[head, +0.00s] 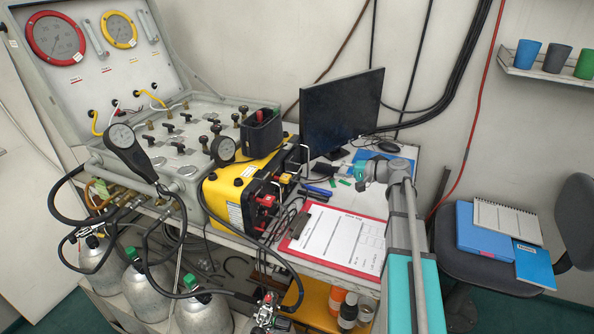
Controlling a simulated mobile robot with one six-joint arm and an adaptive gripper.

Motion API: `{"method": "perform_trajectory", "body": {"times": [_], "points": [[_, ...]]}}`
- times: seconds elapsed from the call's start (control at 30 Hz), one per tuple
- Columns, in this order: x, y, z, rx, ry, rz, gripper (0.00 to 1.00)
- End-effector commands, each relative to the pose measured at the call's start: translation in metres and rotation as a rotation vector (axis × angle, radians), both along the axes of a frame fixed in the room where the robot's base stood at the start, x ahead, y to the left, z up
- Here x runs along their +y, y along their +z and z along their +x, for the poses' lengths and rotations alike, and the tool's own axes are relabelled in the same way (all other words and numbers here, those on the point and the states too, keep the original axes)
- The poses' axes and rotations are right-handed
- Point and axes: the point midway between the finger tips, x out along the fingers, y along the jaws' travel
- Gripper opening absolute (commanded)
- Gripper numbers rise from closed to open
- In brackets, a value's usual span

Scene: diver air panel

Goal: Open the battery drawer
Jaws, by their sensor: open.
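No part is clearly recognisable as a battery drawer in the head view. A yellow and black box (226,191), with red fittings on its dark front, stands on the bench beside the air panel. I cannot tell whether a drawer is in it. My gripper (359,178) is at the end of my arm, above the bench in front of the monitor, right of the box and apart from it. It is open; its fingers are small and partly hidden by my arm, and nothing shows held in it.
A red clipboard (338,240) lies near the bench front, below my gripper. The monitor (342,110) stands behind. The grey air panel (182,135) with gauges and hoses fills the left, above several cylinders (145,290). A chair (490,270) with folders stands right.

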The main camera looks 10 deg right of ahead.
Motion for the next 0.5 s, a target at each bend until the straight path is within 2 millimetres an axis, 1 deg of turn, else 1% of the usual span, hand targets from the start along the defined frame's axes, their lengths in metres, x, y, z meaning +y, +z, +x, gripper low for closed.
{"method": "perform_trajectory", "body": {"times": [0.27,0.5], "points": [[0.003,-0.001,0.001,0.000,0.002,-0.001,0.47],[0.017,-0.006,0.011,0.001,0.003,-0.002,0.47]]}}
